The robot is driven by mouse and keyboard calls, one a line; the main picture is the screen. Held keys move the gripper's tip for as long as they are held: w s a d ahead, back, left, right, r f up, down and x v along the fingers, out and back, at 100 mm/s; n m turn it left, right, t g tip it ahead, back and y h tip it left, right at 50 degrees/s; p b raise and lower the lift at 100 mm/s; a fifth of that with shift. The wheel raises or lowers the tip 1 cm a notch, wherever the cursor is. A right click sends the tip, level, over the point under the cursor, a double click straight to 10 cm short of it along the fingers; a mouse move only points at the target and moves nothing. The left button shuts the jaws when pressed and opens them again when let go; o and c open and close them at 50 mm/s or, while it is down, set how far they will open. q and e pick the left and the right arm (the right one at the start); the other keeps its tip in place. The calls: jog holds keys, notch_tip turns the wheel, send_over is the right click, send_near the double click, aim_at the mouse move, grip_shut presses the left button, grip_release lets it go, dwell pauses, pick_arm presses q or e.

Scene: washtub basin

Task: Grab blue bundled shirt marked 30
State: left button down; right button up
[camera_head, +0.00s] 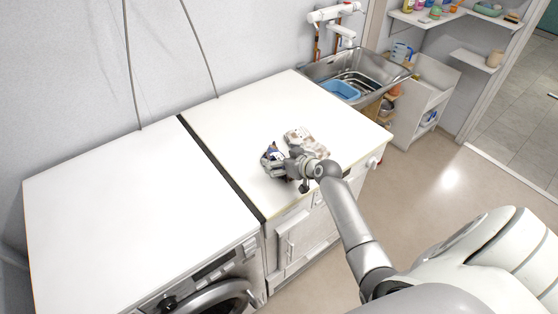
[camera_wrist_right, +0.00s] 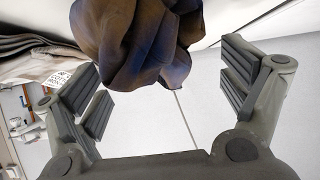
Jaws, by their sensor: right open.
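A dark blue bundled shirt (camera_wrist_right: 145,45) with brownish patches fills the upper middle of the right wrist view. In the head view, a small part of the blue shirt (camera_head: 269,150) shows on the white counter, mostly hidden behind my right gripper (camera_head: 277,164). My right gripper is open, and in the wrist view its two fingers (camera_wrist_right: 163,82) stand apart on either side of the bundle's lower part. I cannot tell whether they touch it. No mark 30 is readable on the bundle. My left gripper is not in view.
A beige bundled cloth (camera_head: 308,141) lies just beside the blue shirt; it also shows at the left of the wrist view (camera_wrist_right: 30,62) near a small white tag. A metal sink (camera_head: 388,73) with a blue tub (camera_head: 341,90) stands behind. The white counter (camera_head: 235,118) is otherwise clear.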

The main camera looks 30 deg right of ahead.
jog(key=shift+w+f, duration=0.4)
jog(key=shift+w, duration=0.2)
jog(key=c, duration=1)
jog(key=shift+c, duration=1.1)
jog(key=shift+r, duration=0.2)
